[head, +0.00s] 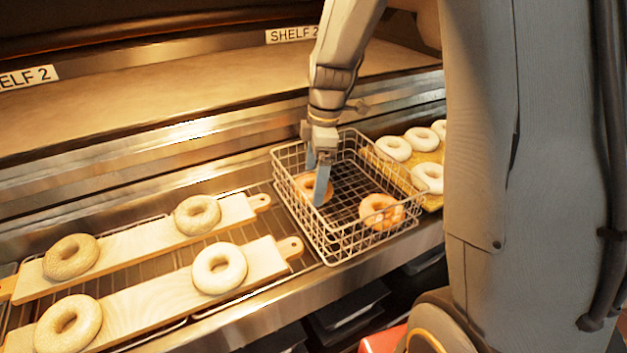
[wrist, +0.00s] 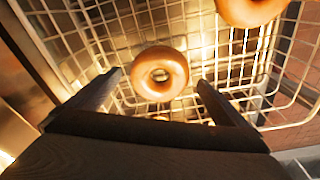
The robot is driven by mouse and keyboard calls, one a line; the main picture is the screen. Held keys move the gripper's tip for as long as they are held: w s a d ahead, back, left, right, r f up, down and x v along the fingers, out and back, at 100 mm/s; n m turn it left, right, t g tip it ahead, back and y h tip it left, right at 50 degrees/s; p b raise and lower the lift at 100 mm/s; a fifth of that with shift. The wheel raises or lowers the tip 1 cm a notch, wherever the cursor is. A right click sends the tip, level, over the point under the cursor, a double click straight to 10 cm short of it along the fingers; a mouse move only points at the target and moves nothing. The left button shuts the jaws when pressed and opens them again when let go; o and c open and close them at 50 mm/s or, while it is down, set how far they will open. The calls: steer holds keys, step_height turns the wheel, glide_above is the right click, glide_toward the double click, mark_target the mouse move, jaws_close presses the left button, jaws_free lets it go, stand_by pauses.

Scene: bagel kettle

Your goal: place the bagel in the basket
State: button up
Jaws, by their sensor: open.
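The wire basket (head: 345,243) stands on the counter in the middle of the head view, and its mesh also fills much of the wrist view (wrist: 110,30). Two browned bagels lie in it. One bagel (head: 301,190) is at the left side of the basket, partly hidden by my gripper (head: 317,178); the other bagel (head: 381,213) is at the front right. In the wrist view one bagel (wrist: 160,73) shows between and beyond my open fingers, and another (wrist: 250,8) is cut off at the top. My gripper is open over the basket, with no bagel visibly held.
Two wooden boards (head: 146,246) (head: 150,308) with several pale bagels lie on a rack left of the basket. More white bagels (head: 428,178) sit on a tray to the right. A shelf labelled SHELF 2 (head: 292,34) runs behind. The counter's front edge is close.

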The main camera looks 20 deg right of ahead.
step_height(320, 180, up, 11)
steer(key=d+b, duration=0.1)
steer(key=b, duration=0.1)
steer(key=shift+f, duration=0.2)
steer(key=shift+s+d, duration=0.1)
